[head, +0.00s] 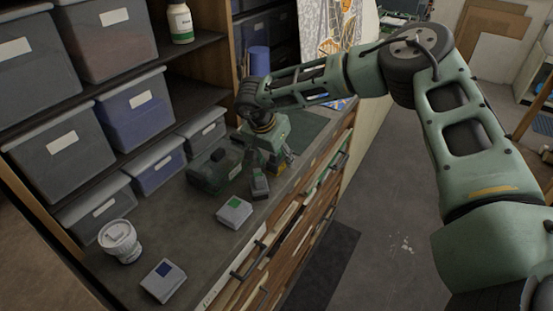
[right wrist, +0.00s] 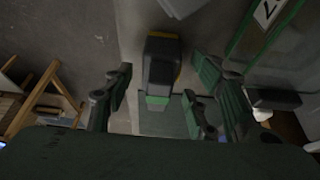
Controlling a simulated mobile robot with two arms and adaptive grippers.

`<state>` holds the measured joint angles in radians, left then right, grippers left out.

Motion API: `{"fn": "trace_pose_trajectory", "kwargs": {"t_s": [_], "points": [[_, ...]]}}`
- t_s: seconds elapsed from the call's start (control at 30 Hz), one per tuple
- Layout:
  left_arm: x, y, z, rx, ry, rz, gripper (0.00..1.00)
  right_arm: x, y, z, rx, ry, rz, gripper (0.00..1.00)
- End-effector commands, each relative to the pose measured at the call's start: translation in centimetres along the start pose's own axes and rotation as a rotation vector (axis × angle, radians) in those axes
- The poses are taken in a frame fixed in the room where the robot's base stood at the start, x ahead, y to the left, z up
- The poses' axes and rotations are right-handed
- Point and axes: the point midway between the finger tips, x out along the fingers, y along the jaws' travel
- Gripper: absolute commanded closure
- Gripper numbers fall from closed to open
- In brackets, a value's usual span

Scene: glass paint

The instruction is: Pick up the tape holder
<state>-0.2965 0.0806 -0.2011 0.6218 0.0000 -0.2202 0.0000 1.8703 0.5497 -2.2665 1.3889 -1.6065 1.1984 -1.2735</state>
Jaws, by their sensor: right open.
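The tape holder looks like a small dark block (head: 260,184) on the grey counter, close to the front edge. In the right wrist view it is a dark body (right wrist: 161,70) with yellow and green parts. My right gripper (head: 268,164) points down at it, partly covering it in the head view. In the right wrist view the fingers of this gripper (right wrist: 162,92) are spread, one to each side of the tape holder, with visible gaps. Whether they are level with it is hard to tell. My left gripper is not in view.
A dark green box (head: 213,171) stands just left of the tape holder. A white box with a green label (head: 234,213), another with a blue label (head: 163,281) and a white tub (head: 120,241) stand nearer. Lidded bins (head: 154,167) line the back. A green mat (head: 309,124) lies beyond.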

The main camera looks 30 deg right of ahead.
Motion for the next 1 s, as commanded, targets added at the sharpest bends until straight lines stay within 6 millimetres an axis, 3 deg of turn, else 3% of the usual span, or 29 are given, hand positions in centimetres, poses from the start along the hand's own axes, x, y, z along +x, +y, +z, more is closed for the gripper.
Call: {"fn": "trace_pose_trajectory", "kwargs": {"t_s": [0.1,0.7,1.0], "points": [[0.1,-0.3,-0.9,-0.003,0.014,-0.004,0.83,0.0,0.0,0.0,0.000,0.000,0.000,0.48],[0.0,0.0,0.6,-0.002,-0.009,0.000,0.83,-0.1,0.0,0.0,0.001,0.000,0.000,1.00],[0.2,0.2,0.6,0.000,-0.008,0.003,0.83,-0.3,0.0,-0.1,0.002,0.000,-0.001,1.00]]}}
